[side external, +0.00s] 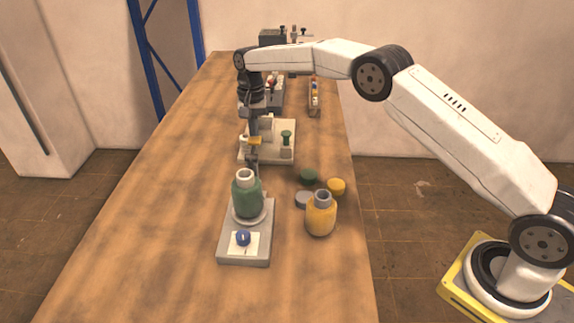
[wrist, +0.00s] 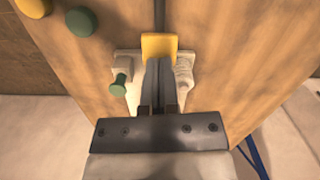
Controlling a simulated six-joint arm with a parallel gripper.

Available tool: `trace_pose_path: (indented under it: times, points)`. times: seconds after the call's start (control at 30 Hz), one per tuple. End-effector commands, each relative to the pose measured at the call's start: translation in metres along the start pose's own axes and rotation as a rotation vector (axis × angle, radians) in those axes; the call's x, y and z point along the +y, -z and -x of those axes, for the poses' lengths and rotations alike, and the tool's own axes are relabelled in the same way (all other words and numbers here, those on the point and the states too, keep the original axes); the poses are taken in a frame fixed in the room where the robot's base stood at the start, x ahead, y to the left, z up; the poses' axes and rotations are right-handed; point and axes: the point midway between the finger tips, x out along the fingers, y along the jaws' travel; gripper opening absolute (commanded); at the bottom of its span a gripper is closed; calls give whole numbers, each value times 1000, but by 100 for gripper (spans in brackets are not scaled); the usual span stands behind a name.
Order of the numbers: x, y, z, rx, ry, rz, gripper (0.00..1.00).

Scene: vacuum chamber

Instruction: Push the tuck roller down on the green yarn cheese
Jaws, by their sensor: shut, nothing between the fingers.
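The green yarn cheese (side external: 247,200) stands upright on a grey base (side external: 229,246) in the side view; the wrist view does not show it. Just behind it is a dark upright part with a yellow tab (side external: 255,140), which looks like the tuck roller's lever; the roller itself cannot be made out. My gripper (side external: 253,130) points down at the yellow tab, its fingers shut and empty. In the wrist view the tips of my gripper (wrist: 158,62) overlap the yellow tab (wrist: 159,44); whether they touch it is unclear.
A yellow yarn cheese (side external: 321,217) stands right of the base. A blue knob (side external: 243,238) sits at the base's front. A pale tray (side external: 283,155) with a green spool (side external: 286,138) stands behind. The table's left side is clear.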

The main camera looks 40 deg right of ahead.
Motion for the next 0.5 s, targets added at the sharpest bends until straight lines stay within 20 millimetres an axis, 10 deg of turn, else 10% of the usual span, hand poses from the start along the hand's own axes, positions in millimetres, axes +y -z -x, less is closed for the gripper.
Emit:
trace_pose_path:
  times: [0.5]
  points:
    - [0,0,-5,-1,-1,0,0]
